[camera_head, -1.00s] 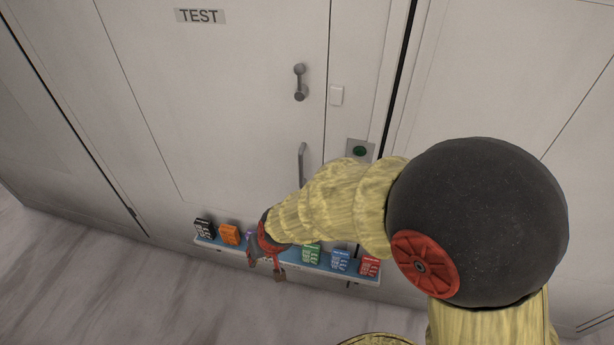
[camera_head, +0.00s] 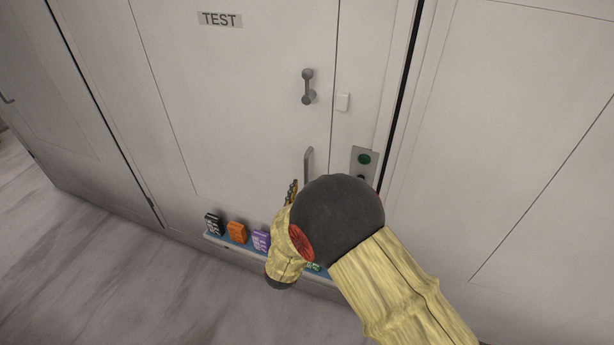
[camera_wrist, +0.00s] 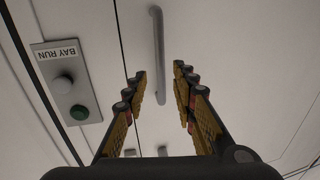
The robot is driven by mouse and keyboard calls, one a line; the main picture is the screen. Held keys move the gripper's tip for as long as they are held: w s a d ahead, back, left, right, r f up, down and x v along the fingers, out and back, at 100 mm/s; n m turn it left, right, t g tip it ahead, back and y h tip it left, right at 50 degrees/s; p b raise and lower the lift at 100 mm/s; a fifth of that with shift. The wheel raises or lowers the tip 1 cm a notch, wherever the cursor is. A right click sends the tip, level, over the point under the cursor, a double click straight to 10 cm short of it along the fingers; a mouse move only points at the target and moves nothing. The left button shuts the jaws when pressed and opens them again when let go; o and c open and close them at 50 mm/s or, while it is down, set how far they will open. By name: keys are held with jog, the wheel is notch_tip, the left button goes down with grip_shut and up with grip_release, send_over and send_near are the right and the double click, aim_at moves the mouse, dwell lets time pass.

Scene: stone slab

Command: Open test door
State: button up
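The test door (camera_head: 240,110) is a pale panel with a TEST sign (camera_head: 219,20), and it looks shut in the head view. A grey bar handle (camera_head: 309,165) is on its right side, below a grey knobbed handle (camera_head: 308,87). My gripper (camera_head: 292,190) is close to the bar handle's lower end, partly hidden by my arm. In the wrist view my gripper (camera_wrist: 160,75) is open, with yellow pads. The bar handle (camera_wrist: 157,40) appears between and beyond its fingertips. Contact cannot be told.
A panel (camera_wrist: 65,85) marked BAY RUN, with grey and green buttons, is beside the door; its green button (camera_head: 364,159) shows in the head view. A low blue shelf (camera_head: 228,245) holds several small boxes, partly hidden by my arm.

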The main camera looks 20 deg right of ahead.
aim_at(306, 177)
jog(key=b+x, duration=0.1)
jog(key=x, duration=0.6)
jog(key=shift+w+d, duration=0.15)
jog(key=shift+w, duration=0.1)
jog(key=shift+c, duration=0.2)
grip_shut()
dwell(0.5)
